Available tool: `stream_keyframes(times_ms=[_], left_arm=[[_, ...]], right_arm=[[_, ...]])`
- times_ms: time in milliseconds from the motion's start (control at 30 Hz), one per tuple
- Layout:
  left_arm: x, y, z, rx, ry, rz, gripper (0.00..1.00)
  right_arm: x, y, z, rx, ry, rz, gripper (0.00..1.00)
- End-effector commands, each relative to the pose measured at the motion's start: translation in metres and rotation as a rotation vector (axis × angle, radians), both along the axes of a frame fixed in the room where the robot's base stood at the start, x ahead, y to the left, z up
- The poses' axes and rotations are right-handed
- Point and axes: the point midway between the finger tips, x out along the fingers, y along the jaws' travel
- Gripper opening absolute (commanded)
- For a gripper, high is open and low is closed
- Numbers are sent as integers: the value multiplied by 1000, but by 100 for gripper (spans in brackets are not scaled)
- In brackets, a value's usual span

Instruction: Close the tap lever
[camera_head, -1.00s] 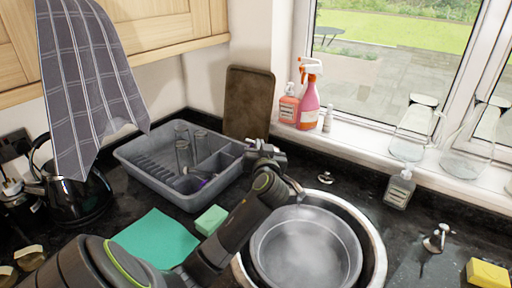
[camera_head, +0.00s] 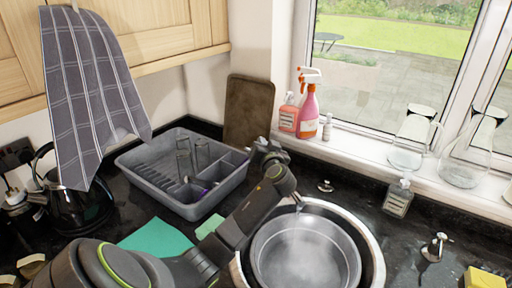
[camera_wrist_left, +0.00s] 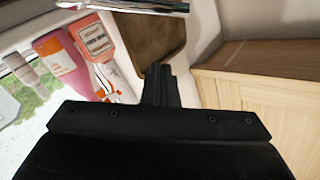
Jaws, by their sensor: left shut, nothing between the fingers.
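The tap is mostly hidden behind my left arm in the head view; only a bit of its metal spout (camera_head: 299,204) shows above the round sink. I cannot make out its lever or the lever's position there. A shiny chrome piece (camera_wrist_left: 130,6), probably part of the tap, crosses the top of the left wrist view. My left gripper (camera_head: 266,150) is beyond the sink, near the back wall, shut and empty. Its closed fingers (camera_wrist_left: 162,86) show in the wrist view, with a gap in the picture between them and the chrome. My right gripper is not in view.
A grey bowl (camera_head: 305,255) sits in the sink. A dish rack (camera_head: 183,207) with glasses stands left of my gripper, and a brown board (camera_head: 247,108) leans behind. Bottles (camera_head: 308,112) and glass jugs (camera_head: 462,160) line the windowsill. A soap bottle (camera_head: 398,198) stands right.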

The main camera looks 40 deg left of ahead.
Motion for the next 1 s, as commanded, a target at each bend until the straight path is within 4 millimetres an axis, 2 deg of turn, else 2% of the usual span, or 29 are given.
stream_keyframes(times_ms=[67,200,400,733,867,1000], left_arm=[[6,10,2,1,2,2,0],[1,19,-18,-1,6,1,0],[-2,25,-34,-1,1,1,0],[-3,26,-36,-2,-1,1,0],[-3,26,-39,-6,-8,0,0],[-6,29,-46,-33,-45,0,0]], right_arm=[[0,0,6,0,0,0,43],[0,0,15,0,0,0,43],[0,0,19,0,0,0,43],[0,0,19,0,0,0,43],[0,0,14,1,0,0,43],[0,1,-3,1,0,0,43]])
